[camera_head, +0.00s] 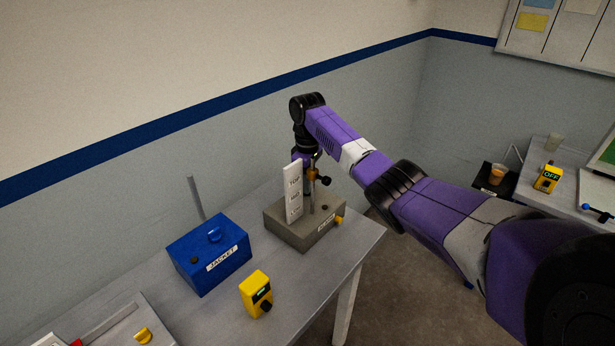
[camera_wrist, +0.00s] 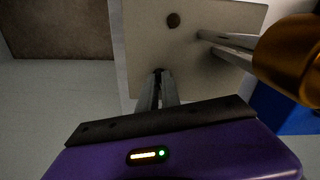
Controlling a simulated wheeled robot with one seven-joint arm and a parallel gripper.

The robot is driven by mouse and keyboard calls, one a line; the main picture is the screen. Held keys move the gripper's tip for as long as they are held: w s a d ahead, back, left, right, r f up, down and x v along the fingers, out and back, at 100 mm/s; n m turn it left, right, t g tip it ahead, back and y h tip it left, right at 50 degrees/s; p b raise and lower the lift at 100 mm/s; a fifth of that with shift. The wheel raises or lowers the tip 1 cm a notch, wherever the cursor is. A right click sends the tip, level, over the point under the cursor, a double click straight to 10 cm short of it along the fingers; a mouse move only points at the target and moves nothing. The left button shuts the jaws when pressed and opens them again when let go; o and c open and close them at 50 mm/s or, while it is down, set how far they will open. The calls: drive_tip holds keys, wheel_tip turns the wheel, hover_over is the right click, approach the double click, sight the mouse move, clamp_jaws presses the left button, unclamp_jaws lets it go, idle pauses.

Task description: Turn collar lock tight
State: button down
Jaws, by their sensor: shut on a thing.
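A copper-coloured collar (camera_head: 313,174) sits on an upright metal post above a grey base block (camera_head: 280,228). A small dark knob (camera_head: 325,181) sticks out beside the collar and looks like its lock. In the wrist view the collar (camera_wrist: 290,60) is large at the right, with the post running behind it to the block's pale top (camera_wrist: 190,65). My gripper (camera_wrist: 158,78) points down, beside and apart from the collar's copper body. Its fingers are closed around a small dark part, apparently the collar lock, mostly hidden between them.
A white plate marked TOP (camera_head: 293,193) stands upright close to the post. A blue JACKET box (camera_head: 209,254) and a yellow device (camera_head: 256,293) stand on the left of the table.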

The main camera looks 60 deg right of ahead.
drive_tip(key=shift+m+p, duration=0.95)
drive_tip(key=shift+m, duration=0.55)
drive_tip(key=c, duration=1.6)
unclamp_jaws()
drive_tip(key=shift+o, duration=0.2)
drive_tip(key=shift+r, duration=0.1)
wheel_tip(320, 180, up, 7)
drive_tip(key=shift+r+b, duration=0.1)
drive_tip(key=shift+b, duration=0.55)
drive_tip(key=shift+r, duration=0.25)
